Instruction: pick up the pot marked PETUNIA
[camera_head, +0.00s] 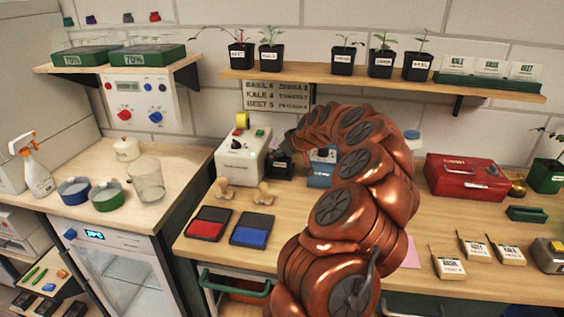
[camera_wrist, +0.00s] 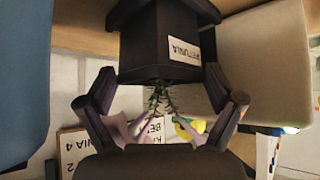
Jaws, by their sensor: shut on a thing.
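In the wrist view a black pot (camera_wrist: 148,50) fills the top middle. It has a white label reading PETUNIA (camera_wrist: 184,49), seen turned on its side. Thin green stems (camera_wrist: 160,97) extend from it toward my palm. My gripper (camera_wrist: 158,82) has one finger on each side of the pot and is shut on it. In the head view my copper arm reaches over the bench, and my dark gripper (camera_head: 283,145) is beside the white machine.
A white machine (camera_head: 240,150) stands left of my gripper and a blue box (camera_head: 320,175) right of it. Two wooden stamps and ink pads (camera_head: 252,230) lie in front. A red box (camera_head: 465,178) is further right. A shelf (camera_head: 370,80) with several potted seedlings hangs above.

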